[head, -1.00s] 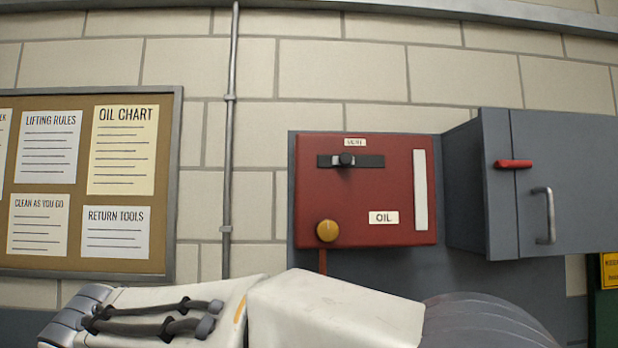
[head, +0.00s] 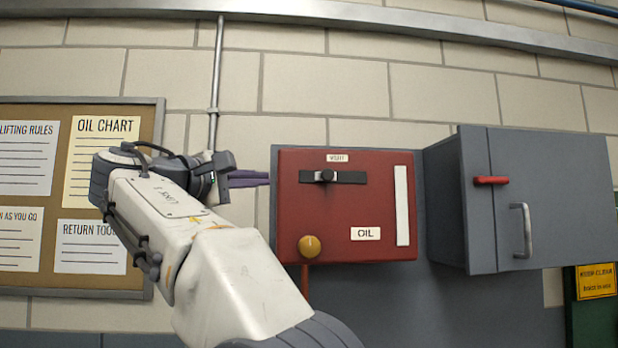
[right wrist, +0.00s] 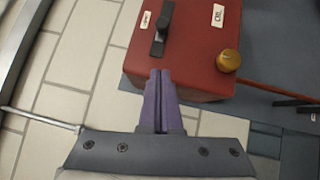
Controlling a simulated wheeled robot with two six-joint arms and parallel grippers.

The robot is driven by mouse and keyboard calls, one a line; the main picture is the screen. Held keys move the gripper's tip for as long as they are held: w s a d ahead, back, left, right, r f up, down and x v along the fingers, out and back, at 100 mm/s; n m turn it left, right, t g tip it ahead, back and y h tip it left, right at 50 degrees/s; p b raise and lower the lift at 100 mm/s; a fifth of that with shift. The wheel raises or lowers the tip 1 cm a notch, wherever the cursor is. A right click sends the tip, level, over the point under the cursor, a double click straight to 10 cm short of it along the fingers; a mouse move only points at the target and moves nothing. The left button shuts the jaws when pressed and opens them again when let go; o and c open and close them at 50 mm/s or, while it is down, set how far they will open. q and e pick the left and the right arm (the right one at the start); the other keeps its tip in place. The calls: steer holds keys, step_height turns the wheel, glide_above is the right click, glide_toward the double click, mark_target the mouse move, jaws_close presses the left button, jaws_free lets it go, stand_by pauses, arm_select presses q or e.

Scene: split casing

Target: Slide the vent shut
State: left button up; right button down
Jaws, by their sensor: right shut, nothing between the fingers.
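The vent is a dark slot with a black knob (head: 327,176) on the upper front of a red OIL box (head: 345,215). The knob sits left of the slot's middle, and a small label (head: 337,158) is above it. In the right wrist view the knob (right wrist: 159,38) stands out from the box face, beyond the fingertips. My right gripper (head: 266,178) is left of the box at about the slot's height. In the right wrist view its purple fingers (right wrist: 160,75) are together and empty, pointing toward the box. My left gripper is not in view.
A yellow round knob (head: 309,246) sits low on the box. A grey cabinet (head: 520,200) with a red latch (head: 491,180) and a handle stands out at the right. A notice board (head: 75,277) and a pipe (head: 217,80) are on the wall at left.

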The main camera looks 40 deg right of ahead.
steer(key=p, duration=0.4)
glide_toward(327, 175)
steer(key=w, duration=0.2)
steer(key=w+d, duration=0.2)
steer(key=w, duration=0.1)
steer(key=shift+w+d+r, duration=0.2)
steer(key=shift+w, duration=0.15)
steer(key=shift+s+d+r, duration=0.15)
steer(key=shift+s+d, duration=0.55)
steer(key=shift+d, duration=0.3)
steer(key=shift+s+d+p, duration=0.2)
steer(key=shift+d+p, duration=0.15)
steer(key=shift+d, duration=0.15)
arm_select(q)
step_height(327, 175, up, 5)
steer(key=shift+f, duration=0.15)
